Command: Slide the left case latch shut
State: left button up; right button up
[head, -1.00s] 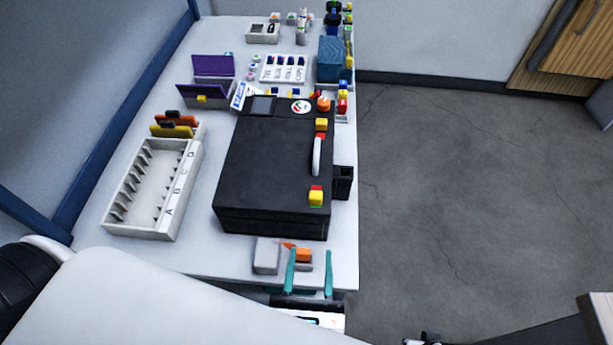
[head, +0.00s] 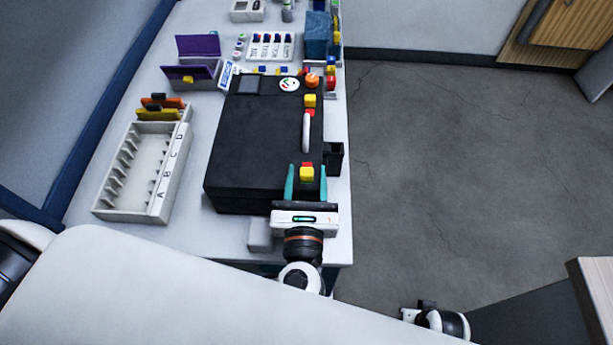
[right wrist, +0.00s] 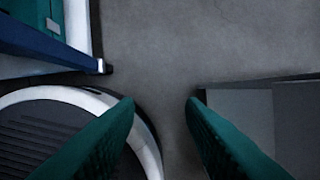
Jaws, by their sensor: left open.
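A black case (head: 250,150) lies closed on the white table. Its handle edge faces right, with a white handle (head: 307,132) between two yellow latches with red parts. The near latch (head: 307,174) is at the case's near right corner; the far latch (head: 310,101) is beyond the handle. My left gripper (head: 306,167) is open, its teal fingers on either side of the near latch. I cannot tell whether they touch it. My right gripper (right wrist: 160,102) is open and empty over the floor in the right wrist view, away from the case.
A white lettered rack (head: 175,170) stands left of the case. A small black bin (head: 334,158) is at the table's right edge beside the case. A grey block (head: 260,234) sits near the left gripper. Purple holders and small parts fill the far table. Open floor lies right.

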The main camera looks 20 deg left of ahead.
pick_arm(q)
jog(key=shift+c, duration=0.2)
grip_shut()
